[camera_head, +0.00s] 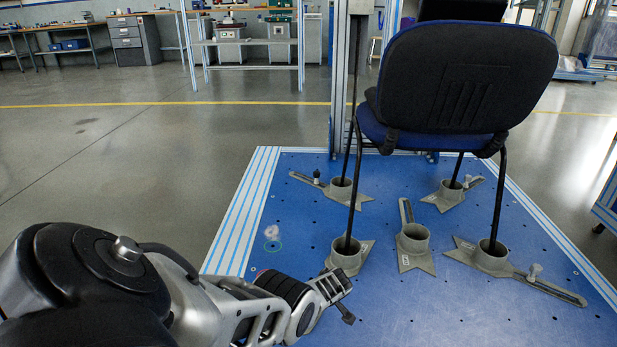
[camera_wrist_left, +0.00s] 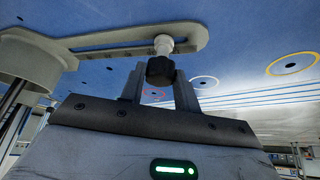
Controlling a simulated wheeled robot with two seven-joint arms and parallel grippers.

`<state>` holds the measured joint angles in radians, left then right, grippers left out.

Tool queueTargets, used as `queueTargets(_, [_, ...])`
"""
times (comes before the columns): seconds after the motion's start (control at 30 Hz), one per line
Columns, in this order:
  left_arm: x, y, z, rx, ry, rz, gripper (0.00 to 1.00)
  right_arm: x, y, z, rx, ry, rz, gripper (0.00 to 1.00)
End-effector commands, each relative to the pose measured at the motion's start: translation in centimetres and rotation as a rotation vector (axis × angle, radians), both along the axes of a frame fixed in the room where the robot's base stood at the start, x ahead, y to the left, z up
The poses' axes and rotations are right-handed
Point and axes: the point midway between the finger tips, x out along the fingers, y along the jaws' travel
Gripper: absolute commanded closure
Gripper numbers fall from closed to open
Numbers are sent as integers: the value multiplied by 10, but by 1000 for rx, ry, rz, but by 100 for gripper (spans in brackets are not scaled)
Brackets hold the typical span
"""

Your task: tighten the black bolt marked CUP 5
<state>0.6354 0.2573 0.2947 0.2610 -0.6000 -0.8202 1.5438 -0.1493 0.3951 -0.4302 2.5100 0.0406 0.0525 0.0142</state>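In the left wrist view, a black-headed bolt (camera_wrist_left: 160,70) with a pale collar stands in the slotted arm (camera_wrist_left: 120,42) of a grey cup (camera_wrist_left: 30,58). My left gripper (camera_wrist_left: 158,82) has its two fingers spread, one on each side of the black head. The head lies at the fingertips; I cannot tell whether either finger touches it. In the head view, my left gripper (camera_head: 345,300) is low beside the front left cup (camera_head: 347,258), which holds a chair leg; the bolt there is hidden. No CUP 5 marking is readable. My right gripper is not in view.
A dark blue chair (camera_head: 465,80) stands over the blue platform (camera_head: 300,220) with its legs in grey cups. Another cup (camera_head: 413,240) stands empty between them. A black bolt (camera_head: 317,176) stands at the rear left cup. A metal post (camera_head: 350,80) rises behind.

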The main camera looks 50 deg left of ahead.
Motion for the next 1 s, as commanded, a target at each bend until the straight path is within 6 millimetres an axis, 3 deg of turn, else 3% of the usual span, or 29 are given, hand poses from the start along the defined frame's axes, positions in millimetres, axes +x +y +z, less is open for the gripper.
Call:
queueTargets(0.5, [-3,0,1,0,0,-335,100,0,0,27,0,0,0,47])
queueTargets(0.77, [-3,0,0,1,0,-356,100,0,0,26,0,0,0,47])
queueTargets(0.8, [-3,0,0,1,0,-356,66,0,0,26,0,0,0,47])
queueTargets(0.87, [-3,1,0,1,0,-355,49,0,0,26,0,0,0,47])
queueTargets(1.0, [-3,1,0,0,0,-353,47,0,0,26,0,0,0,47])
